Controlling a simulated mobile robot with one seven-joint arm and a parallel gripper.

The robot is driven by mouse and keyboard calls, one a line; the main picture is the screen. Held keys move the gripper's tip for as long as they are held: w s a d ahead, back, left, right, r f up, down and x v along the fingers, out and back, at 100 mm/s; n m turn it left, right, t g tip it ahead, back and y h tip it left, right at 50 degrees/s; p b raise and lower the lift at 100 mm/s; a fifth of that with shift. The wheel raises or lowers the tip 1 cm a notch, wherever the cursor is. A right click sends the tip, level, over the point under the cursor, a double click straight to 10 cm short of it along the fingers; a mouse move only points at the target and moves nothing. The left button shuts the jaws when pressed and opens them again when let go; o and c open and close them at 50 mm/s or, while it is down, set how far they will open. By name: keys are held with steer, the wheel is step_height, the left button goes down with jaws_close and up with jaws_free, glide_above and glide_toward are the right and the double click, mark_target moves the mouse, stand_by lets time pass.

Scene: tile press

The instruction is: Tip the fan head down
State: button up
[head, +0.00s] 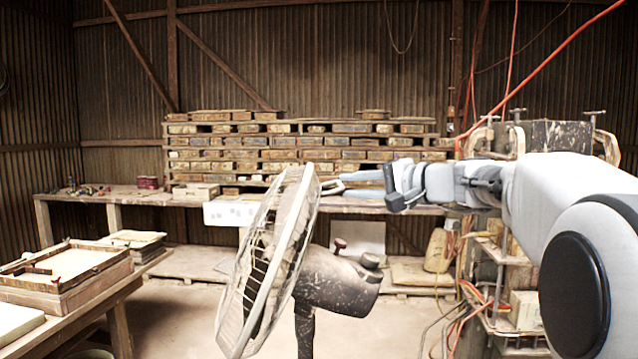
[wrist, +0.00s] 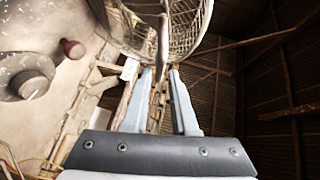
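The fan stands in the middle of the head view. Its round wire cage (head: 262,262) faces left and leans back, tilted slightly upward. The speckled motor housing (head: 335,287) is behind it on the right, with a dark red knob and a grey knob on top. My gripper (head: 323,185) points left, its fingertips close to the cage's top rim. In the wrist view the cage (wrist: 190,30) is at the top, and part of its rim lines up between the fingertips (wrist: 161,72). The fingers are apart; contact with the rim cannot be told.
A wooden table (head: 95,310) with a tray is at the left. A long bench (head: 120,194) and stacked wooden racks (head: 300,150) stand behind. A machine with orange cables (head: 500,265) is at the right. Open floor (head: 175,312) lies left of the fan.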

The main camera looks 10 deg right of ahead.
mark_target(328, 183)
steer(key=p+x, duration=0.1)
steer(key=x, duration=0.5)
steer(key=shift+w+a, duration=0.3)
steer(key=shift+f, duration=0.1)
jaws_close()
steer(key=shift+r, duration=0.3)
stand_by(0.7)
